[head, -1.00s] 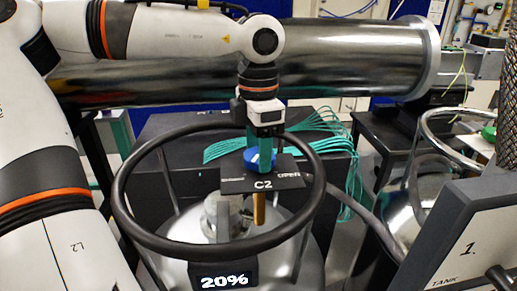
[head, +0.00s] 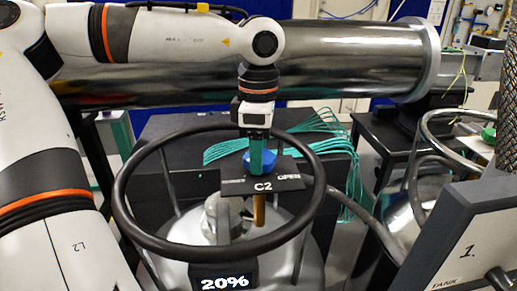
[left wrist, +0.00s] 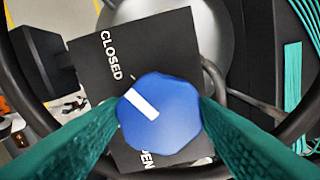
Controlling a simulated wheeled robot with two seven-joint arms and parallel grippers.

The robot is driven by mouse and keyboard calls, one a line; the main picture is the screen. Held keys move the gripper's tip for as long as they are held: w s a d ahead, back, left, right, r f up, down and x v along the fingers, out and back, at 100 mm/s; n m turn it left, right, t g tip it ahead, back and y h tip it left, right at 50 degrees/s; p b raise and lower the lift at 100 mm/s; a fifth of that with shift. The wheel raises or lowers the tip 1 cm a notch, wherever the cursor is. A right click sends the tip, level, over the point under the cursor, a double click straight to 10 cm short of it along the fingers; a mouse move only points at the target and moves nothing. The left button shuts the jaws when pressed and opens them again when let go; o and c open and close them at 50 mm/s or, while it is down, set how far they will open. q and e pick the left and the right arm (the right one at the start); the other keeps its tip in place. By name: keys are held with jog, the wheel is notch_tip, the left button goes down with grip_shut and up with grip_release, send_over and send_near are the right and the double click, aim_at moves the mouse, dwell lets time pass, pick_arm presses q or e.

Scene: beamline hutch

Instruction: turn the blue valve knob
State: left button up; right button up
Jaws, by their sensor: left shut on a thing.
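The blue valve knob (left wrist: 172,125) sits on a black plate (head: 235,186) marked C2. My left gripper (head: 263,158) reaches down from above, its teal fingers shut on opposite sides of the knob. In the head view one finger hides part of the knob (head: 273,161). In the left wrist view the fingertips (left wrist: 160,108) press the knob's left and right sides. A white mark on the knob points to the upper left, towards the CLOSED side of the plate. The OPEN lettering is partly covered by the knob. My right gripper is out of view.
A black ring (head: 121,207) surrounds the plate above a silver tank with a 20% sign (head: 222,283). A large metal pipe (head: 340,62) runs behind my arm. Teal cables (head: 335,150) lie behind the ring. A TANK panel (head: 450,240) stands at the right.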

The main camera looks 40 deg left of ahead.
pick_arm(q)
jog(key=shift+w+r, duration=0.1)
jog(key=o, duration=1)
notch_tip(320, 180, up, 12)
jog(key=shift+f, duration=0.1)
dwell(0.4)
